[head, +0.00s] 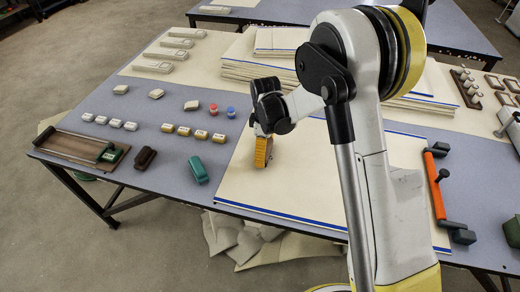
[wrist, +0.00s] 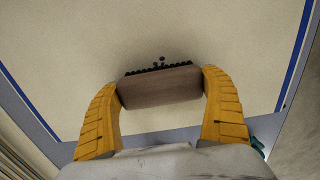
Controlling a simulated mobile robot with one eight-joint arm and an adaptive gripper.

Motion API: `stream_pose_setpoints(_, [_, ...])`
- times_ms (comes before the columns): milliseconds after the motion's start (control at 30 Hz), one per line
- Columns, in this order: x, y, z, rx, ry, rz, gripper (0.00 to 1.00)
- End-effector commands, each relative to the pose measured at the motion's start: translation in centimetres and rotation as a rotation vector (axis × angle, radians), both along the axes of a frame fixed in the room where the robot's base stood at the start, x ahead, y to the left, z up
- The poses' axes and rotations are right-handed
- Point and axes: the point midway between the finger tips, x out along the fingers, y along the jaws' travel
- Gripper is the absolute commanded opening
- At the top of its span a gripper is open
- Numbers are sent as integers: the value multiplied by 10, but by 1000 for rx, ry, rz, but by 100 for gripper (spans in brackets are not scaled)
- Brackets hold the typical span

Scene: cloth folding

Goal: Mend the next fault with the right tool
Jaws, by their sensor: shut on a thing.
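My gripper (head: 262,152) is over the left part of a cream cloth (head: 290,185) with blue edge stripes, spread on the table. In the wrist view, my gripper (wrist: 162,90) is shut on a brown wooden brush (wrist: 160,88), with its yellow fingers at the block's two ends. A dark row, like bristles, shows along the brush's far side, with a few dark specks (wrist: 160,60) there. I cannot tell whether the specks are bristles or bits on the cloth (wrist: 180,30). The brush is hidden in the head view. I cannot tell whether it touches the cloth.
A wooden tray (head: 65,146) with a green-topped block, a dark brown block (head: 145,157) and a green tool (head: 198,170) lie left of the cloth. Rows of small pale blocks lie behind them. An orange-handled tool (head: 435,186) lies at right. Folded cloths (head: 250,72) are stacked behind.

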Motion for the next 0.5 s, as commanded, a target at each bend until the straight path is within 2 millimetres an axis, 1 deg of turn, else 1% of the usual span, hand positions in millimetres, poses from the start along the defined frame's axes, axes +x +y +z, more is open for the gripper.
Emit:
stream_pose_setpoints(400, [-13,-35,0,-3,1,-5,52])
stream_pose_setpoints(500, [-14,-39,1,-3,1,-2,52])
